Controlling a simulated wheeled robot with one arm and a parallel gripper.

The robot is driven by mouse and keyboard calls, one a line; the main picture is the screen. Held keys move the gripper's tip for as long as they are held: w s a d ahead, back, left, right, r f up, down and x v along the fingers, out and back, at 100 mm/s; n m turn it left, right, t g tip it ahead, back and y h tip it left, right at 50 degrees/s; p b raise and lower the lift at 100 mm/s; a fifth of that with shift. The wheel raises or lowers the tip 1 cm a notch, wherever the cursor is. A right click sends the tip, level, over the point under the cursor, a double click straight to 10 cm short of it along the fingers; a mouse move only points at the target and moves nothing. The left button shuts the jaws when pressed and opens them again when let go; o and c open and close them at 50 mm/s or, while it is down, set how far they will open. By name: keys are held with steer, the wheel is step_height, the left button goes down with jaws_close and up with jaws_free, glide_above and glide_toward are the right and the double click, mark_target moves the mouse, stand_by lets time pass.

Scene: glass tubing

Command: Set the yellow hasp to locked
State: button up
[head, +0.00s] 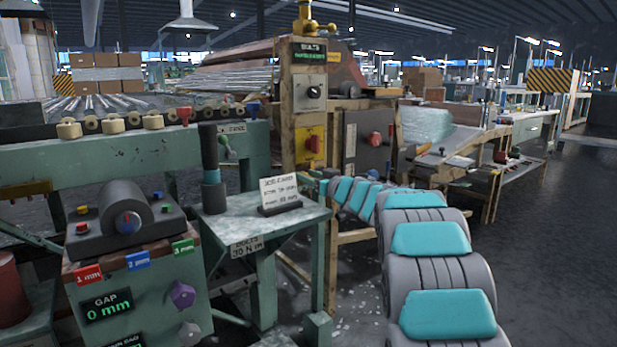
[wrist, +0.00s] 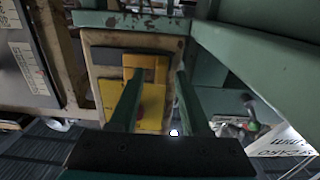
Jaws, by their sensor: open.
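In the head view, a yellow plate with a red handle (head: 312,146) shows on the wooden-framed post; my gripper cannot be made out there.
In the head view, a green table (head: 240,222) with a sign (head: 279,191) and a dark upright cylinder stands left of my arm. A gap-control console (head: 130,270) is nearer left. In the wrist view, a green beam (wrist: 265,55) runs close at upper right.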

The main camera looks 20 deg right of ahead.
steer(key=shift+c, duration=0.4)
jaws_close()
stand_by(0.9)
